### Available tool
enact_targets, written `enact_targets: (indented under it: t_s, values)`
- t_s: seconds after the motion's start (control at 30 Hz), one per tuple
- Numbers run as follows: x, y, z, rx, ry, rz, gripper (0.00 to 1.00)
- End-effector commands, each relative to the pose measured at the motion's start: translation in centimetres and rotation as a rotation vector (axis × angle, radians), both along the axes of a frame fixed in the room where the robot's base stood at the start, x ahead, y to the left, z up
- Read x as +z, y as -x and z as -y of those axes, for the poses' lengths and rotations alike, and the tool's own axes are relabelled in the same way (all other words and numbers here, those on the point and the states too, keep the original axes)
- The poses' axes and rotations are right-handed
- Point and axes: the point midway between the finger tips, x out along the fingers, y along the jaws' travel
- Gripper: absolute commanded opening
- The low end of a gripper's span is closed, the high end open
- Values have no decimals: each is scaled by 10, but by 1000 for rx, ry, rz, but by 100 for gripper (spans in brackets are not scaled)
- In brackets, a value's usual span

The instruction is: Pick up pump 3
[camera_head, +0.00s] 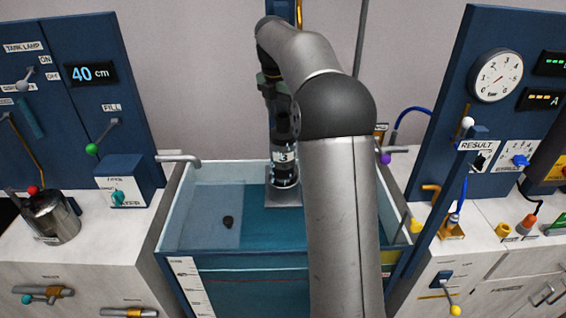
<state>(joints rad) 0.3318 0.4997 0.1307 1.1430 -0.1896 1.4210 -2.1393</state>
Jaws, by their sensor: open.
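Pump 3 (284,158), a dark upright cylinder with a white "3" on its side, stands on a small grey plate (284,200) at the tank's back middle. My arm comes up from the front, bends over and reaches down to the pump's top. My gripper (271,88) is at or just above the pump's upper end. Its fingers are small, dark and partly hidden by my arm, so I cannot tell if they touch the pump. The arm also covers the pump's right side.

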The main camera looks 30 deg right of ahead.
Motion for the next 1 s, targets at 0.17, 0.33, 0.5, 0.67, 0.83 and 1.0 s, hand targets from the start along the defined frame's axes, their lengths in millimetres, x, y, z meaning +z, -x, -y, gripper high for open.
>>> enact_targets:
  t_s: [0.17,0.33,0.5,0.67,0.83,1.0]
  values:
    - [-22,-1,4,0,-1,-1,63]
    - [-28,-1,5,0,0,0,63]
    - [-27,-1,5,0,0,0,52]
    - [-27,-1,5,0,0,0,8]
    - [-22,-2,5,-1,3,10,0]
    - [-22,-2,5,-1,3,10,0]
